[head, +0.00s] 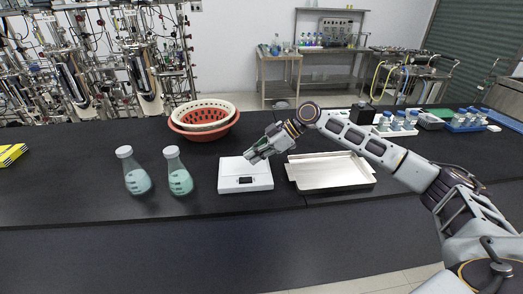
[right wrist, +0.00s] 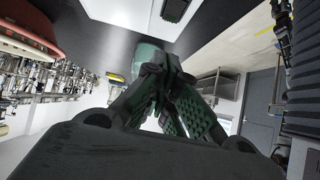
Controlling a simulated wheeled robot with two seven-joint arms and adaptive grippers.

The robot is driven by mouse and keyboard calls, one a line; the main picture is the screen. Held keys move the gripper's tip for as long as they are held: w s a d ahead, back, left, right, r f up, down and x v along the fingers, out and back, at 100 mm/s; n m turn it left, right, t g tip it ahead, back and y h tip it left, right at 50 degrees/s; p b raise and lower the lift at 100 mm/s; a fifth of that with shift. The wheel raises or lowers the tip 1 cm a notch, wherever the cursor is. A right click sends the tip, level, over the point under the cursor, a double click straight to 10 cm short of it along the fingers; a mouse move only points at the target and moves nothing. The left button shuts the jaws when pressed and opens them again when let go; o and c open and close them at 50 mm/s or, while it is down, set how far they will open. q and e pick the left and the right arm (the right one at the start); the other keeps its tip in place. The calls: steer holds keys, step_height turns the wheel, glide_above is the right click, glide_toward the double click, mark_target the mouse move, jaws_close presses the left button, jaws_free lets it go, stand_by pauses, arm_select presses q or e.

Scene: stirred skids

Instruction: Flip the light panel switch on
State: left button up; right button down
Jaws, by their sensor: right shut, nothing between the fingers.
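A flat white box (head: 245,168) with a small dark rectangle (head: 245,180) on its front part lies on the black bench. It looks like the light panel with its switch, but I cannot read the switch's position. My right gripper (head: 251,157) is shut and empty, over the rear right part of the box. I cannot tell whether its tips touch it. In the right wrist view the shut fingers (right wrist: 152,72) point toward the bench, and a white panel (right wrist: 140,12) with a dark part (right wrist: 174,9) shows at the top. My left gripper is not in view.
A metal tray (head: 330,184) lies just right of the box. Two flasks (head: 138,182) (head: 179,182) with teal liquid stand to its left. Nested red and white baskets (head: 204,133) sit behind. Bottle racks (head: 397,130) stand at the back right. The bench front is clear.

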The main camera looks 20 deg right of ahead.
mark_target(244, 179)
steer(key=x, duration=0.3)
steer(key=shift+w+a+f, duration=0.1)
steer(key=shift+a, duration=0.15)
steer(key=f, duration=0.2)
steer(key=shift+w+a+f, duration=0.1)
steer(key=shift+a+f, duration=0.2)
steer(key=shift+f, duration=0.1)
steer(key=shift+f+p, duration=0.3)
steer(key=shift+f, duration=0.25)
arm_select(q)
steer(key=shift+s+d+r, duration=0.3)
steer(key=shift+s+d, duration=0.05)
arm_select(e)
steer(key=shift+f, duration=0.25)
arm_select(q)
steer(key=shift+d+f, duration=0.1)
arm_select(e)
steer(key=shift+a+f, duration=0.15)
steer(key=shift+f, duration=0.1)
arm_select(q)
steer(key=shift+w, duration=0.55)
